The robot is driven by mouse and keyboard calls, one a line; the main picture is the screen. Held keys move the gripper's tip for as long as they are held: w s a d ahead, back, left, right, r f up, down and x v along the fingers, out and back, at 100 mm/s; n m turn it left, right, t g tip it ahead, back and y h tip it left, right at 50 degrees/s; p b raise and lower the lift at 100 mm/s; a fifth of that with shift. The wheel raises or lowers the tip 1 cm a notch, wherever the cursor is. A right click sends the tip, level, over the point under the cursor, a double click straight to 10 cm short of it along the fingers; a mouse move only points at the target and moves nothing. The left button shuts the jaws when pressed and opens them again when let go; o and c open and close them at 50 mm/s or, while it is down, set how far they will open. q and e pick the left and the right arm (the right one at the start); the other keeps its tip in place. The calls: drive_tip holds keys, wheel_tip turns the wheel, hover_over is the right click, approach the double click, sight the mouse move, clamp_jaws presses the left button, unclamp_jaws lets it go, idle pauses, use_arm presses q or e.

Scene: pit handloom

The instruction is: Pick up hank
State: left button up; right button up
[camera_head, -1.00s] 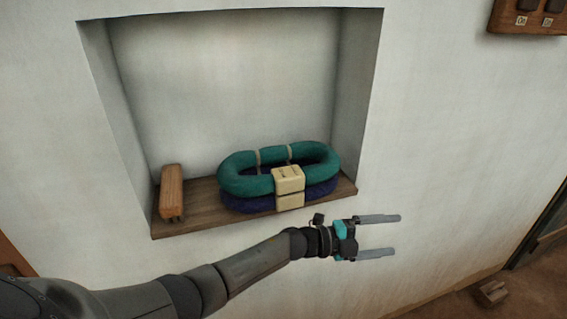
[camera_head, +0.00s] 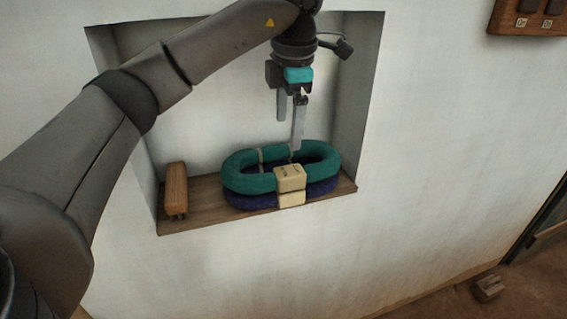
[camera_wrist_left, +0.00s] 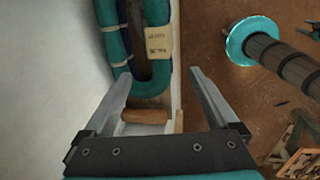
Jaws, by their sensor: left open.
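A teal hank (camera_head: 245,182) lies as an oval loop on top of a dark blue hank (camera_head: 250,201) in the wall niche. Each has a cream label at the front. My left gripper (camera_head: 289,135) points down above the hanks, open and empty, one fingertip appearing close to the teal loop's back side. Whether it touches cannot be told. In the left wrist view the teal hank (camera_wrist_left: 110,42) shows beyond the open fingers (camera_wrist_left: 160,73), with its label (camera_wrist_left: 157,41) towards the right. My right gripper is not in view.
The niche has a wooden shelf (camera_head: 205,216) with side walls close by. A wooden block-like piece (camera_head: 176,189) stands at its left end; a brown piece also shows in the left wrist view (camera_wrist_left: 144,116). A switch board (camera_head: 530,18) hangs at the upper right.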

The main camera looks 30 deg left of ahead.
sight(287, 172)
use_arm(q)
drive_tip(key=f, duration=0.3)
drive_tip(key=a+f, duration=0.1)
drive_tip(key=f, duration=0.2)
drive_tip(key=w+f, duration=0.1)
drive_tip(key=f, duration=0.2)
drive_tip(key=shift+a+f, duration=0.1)
drive_tip(key=shift+a, duration=0.25)
drive_tip(key=f, duration=0.2)
drive_tip(key=w+f+p, duration=0.1)
drive_tip(key=f, duration=0.1)
drive_tip(key=shift+w+d+f, duration=0.1)
drive_tip(key=shift+f, duration=0.65)
drive_tip(key=shift+w, duration=0.1)
clamp_jaws()
